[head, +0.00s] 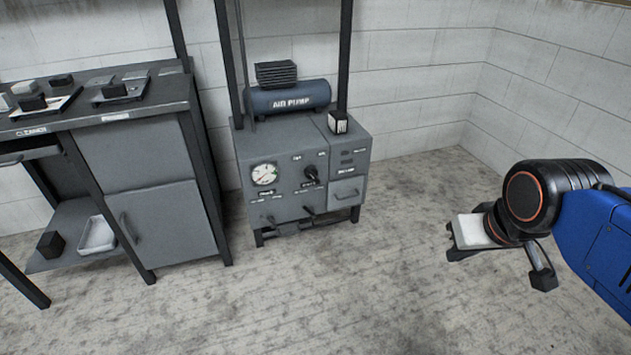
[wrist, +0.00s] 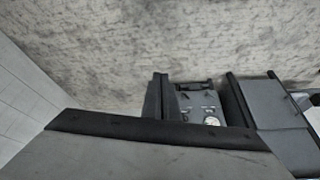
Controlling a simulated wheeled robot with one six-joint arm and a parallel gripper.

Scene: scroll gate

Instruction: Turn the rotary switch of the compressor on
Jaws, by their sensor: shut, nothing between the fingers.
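The compressor (head: 295,213) is a grey box on short black legs against the back wall, with a dark blue tank marked AIR PUMP (head: 288,97) on top. On its front, a black rotary switch (head: 311,173) sits right of a round white gauge (head: 264,174); the switch's exact setting is too small to read. My gripper (head: 452,242) is shut and empty, out to the right of the compressor and well apart from it. In the wrist view the compressor (wrist: 200,100) and its gauge (wrist: 211,121) show small, partly hidden by a large dark-edged grey shape in front.
A grey workbench (head: 160,150) with doors and several small items on top stands left of the compressor. A white tray (head: 97,236) and a black block (head: 50,244) lie on its lower shelf. The concrete floor (head: 330,290) in front is clear. Dark posts rise behind the compressor.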

